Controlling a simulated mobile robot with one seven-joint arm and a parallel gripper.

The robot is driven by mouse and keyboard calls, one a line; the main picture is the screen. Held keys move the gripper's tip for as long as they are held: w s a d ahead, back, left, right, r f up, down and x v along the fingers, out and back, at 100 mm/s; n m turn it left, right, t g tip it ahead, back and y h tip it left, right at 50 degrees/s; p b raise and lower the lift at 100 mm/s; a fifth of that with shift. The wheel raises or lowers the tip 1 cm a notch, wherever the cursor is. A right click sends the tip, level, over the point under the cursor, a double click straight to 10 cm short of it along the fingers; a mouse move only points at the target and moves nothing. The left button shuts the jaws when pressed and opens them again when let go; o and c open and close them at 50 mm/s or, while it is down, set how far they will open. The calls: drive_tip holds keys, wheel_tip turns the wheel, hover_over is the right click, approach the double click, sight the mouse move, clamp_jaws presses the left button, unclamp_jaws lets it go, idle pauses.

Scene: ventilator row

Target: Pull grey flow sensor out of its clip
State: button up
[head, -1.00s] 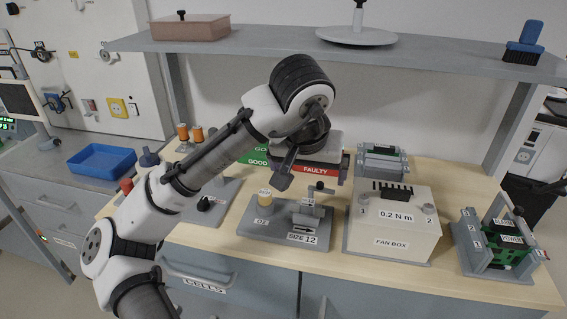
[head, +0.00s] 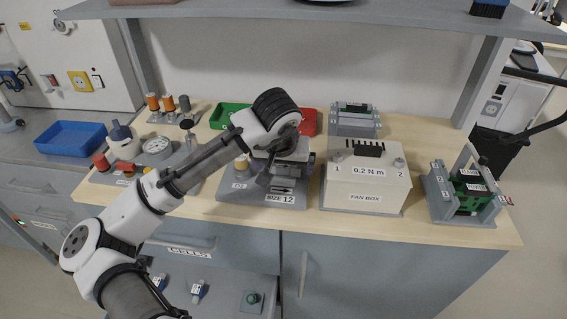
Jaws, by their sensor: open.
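The grey fixture plate (head: 232,208) with O2 and SIZE 12 labels lies on the bench. The grey flow sensor (head: 285,180) sits in its clip on the right part of this plate, just above the arrow label. It is mostly hidden by my gripper. My gripper (head: 283,172) is open, low over the sensor. A dark finger shows at the sensor's left side. I cannot tell whether the fingers touch the sensor. A tan cell (head: 241,162) stands at the left of the same plate.
The white fan box (head: 366,187) stands close on the right, with a rack holding green boards (head: 469,190) beyond it. Red and green trays (head: 309,122) lie behind my gripper. A gauge fixture (head: 158,147) stands to the left. A shelf (head: 400,14) overhangs the back.

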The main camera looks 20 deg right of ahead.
drive_tip(key=shift+f, duration=0.15)
drive_tip(key=shift+c, duration=0.2)
drive_tip(key=c, duration=1)
drive_tip(key=shift+r+p, duration=1.8)
drive_tip(key=shift+r, duration=0.3)
